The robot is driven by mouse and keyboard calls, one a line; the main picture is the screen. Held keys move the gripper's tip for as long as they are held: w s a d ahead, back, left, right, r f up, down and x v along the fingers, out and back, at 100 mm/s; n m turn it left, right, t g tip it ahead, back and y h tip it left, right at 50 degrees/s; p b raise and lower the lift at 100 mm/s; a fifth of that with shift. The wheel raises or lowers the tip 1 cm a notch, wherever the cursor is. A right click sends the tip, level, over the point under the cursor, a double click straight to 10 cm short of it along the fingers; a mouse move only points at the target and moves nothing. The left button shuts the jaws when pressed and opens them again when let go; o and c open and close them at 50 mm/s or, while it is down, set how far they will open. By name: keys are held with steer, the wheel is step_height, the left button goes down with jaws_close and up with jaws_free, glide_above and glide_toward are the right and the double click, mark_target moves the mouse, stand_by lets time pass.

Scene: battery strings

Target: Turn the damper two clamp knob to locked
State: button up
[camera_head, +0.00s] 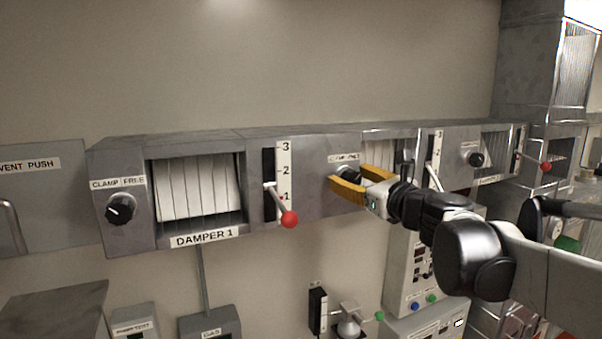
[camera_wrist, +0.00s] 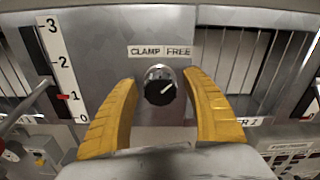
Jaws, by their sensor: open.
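The damper two clamp knob (camera_wrist: 159,88) is a round black knob on a grey metal panel, below a white label reading CLAMP on the left and FREE on the right. Its white pointer line slants to the upper right, toward the FREE side. My gripper (camera_wrist: 161,78) is open, with one yellow finger on each side of the knob and a visible gap to it. In the head view, my gripper (camera_head: 347,177) is at the same panel, and its fingers hide part of the knob and label.
The damper 1 lever (camera_head: 289,218), with a red ball, sticks out left of my gripper. The damper 1 clamp knob (camera_head: 120,210) is farther left. Damper 2's louvres (camera_wrist: 233,60) are right of the knob. Control boxes (camera_head: 415,265) stand below.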

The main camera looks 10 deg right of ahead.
steer(key=shift+w+a, duration=0.1)
steer(key=shift+w, duration=0.15)
steer(key=c, duration=1.2)
